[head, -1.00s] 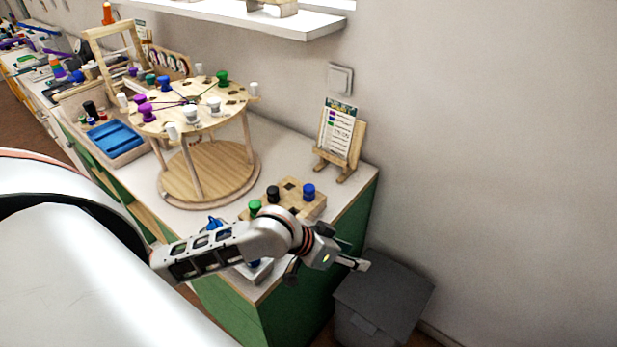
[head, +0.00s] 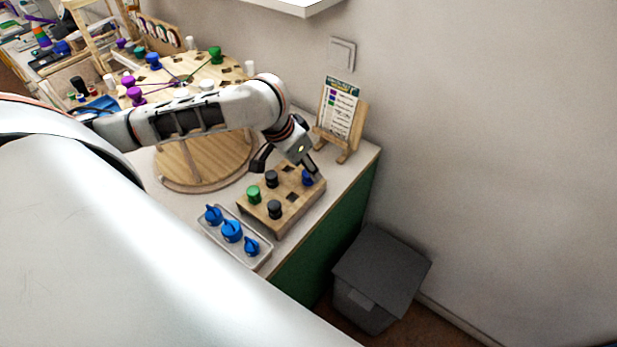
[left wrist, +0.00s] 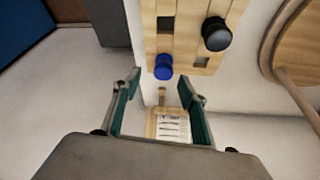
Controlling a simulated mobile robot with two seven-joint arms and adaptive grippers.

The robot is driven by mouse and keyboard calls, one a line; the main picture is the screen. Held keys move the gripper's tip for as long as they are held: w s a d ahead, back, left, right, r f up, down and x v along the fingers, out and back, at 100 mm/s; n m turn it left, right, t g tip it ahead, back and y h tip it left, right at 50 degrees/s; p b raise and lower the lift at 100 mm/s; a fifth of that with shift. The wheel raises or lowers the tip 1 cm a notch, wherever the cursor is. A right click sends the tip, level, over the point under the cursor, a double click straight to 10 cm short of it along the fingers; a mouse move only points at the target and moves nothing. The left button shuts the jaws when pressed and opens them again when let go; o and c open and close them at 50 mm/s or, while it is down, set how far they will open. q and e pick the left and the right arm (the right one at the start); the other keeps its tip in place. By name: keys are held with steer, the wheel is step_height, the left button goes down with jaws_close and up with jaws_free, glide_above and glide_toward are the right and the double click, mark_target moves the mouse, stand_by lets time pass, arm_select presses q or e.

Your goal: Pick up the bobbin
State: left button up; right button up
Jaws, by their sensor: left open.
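A wooden board with square holes (head: 291,216) on the counter holds a blue bobbin (head: 307,178) at its right corner, a green bobbin (head: 254,195) and two black bobbins (head: 271,179), (head: 274,209). My left gripper (head: 288,166) is open and empty above the board's far side, close to the blue bobbin. In the left wrist view, the open fingers (left wrist: 160,92) sit on either side of a gap. The blue bobbin (left wrist: 163,66) lies just beyond the fingertips, roughly in line with that gap. A black bobbin (left wrist: 216,33) stands farther right. My right gripper is not in view.
A tray (head: 266,260) with blue knobbed pieces (head: 232,231) lies in front of the board. A card on a wooden stand (head: 340,115) is close behind the gripper. A round wooden stand (head: 200,170) is at left. A grey bin (head: 381,278) stands on the floor beside the counter.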

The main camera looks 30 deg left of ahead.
mark_target(308, 180)
arm_select(q)
steer(key=x, duration=0.4)
steer(key=shift+a+f, duration=0.2)
steer(key=shift+f, duration=0.05)
steer(key=c, duration=1.2)
steer(key=shift+w+r, duration=0.1)
steer(key=shift+r, duration=0.1)
